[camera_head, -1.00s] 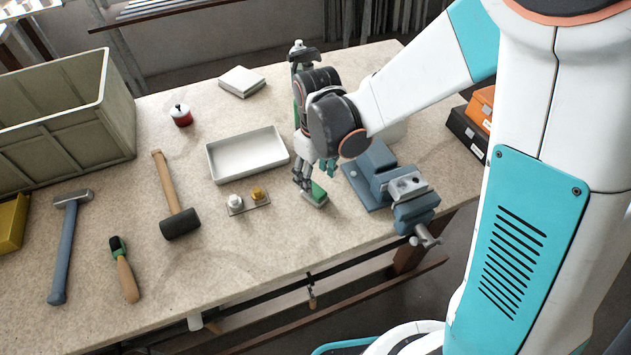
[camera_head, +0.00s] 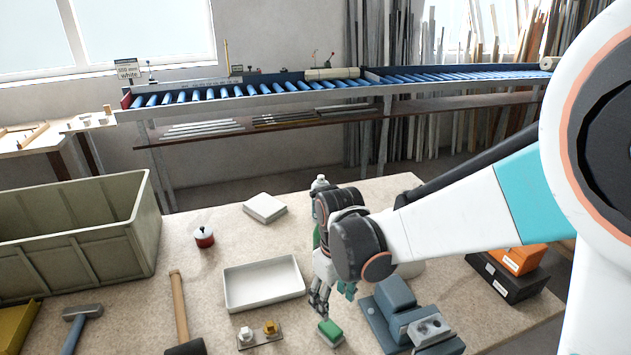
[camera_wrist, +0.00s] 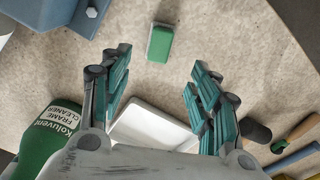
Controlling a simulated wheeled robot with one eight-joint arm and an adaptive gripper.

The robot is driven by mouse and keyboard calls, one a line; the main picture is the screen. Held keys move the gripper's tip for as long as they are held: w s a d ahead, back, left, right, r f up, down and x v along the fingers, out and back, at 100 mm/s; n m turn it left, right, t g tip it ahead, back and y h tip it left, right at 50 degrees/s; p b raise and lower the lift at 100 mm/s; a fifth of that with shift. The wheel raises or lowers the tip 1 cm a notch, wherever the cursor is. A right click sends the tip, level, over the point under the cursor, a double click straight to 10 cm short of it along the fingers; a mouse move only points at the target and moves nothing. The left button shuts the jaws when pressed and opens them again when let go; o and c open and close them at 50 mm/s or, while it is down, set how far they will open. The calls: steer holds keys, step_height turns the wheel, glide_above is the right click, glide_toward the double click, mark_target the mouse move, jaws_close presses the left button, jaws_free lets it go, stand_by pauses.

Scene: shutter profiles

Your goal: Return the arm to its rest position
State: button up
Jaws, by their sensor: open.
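My gripper (camera_head: 322,301) hangs at the end of my arm over the workbench, pointing down. In the wrist view my gripper (camera_wrist: 160,92) has its two teal-padded fingers spread wide apart with nothing between them. A small green-topped block (camera_head: 330,331) lies on the bench just below the fingers; it also shows in the wrist view (camera_wrist: 160,42), beyond the fingertips and apart from them.
A blue vise (camera_head: 395,310) stands right of my gripper. A white tray (camera_head: 262,305) lies to its left. A green cleaner bottle (camera_wrist: 50,140) stands close behind my wrist. A grey-green crate (camera_head: 75,250) and orange box (camera_head: 520,258) flank the bench.

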steer(key=s+d+r+m+t+b, duration=0.2)
steer(key=s+d+r+m+t, duration=0.5)
steer(key=s+d+r, duration=0.4)
steer(key=shift+s+d+r+m+b, duration=0.15)
steer(key=shift+s+d+m+b, duration=0.2)
steer(key=shift+s+d, duration=0.9)
steer(key=shift+o, duration=0.5)
steer(key=shift+w+d, duration=0.25)
steer(key=shift+w, duration=0.1)
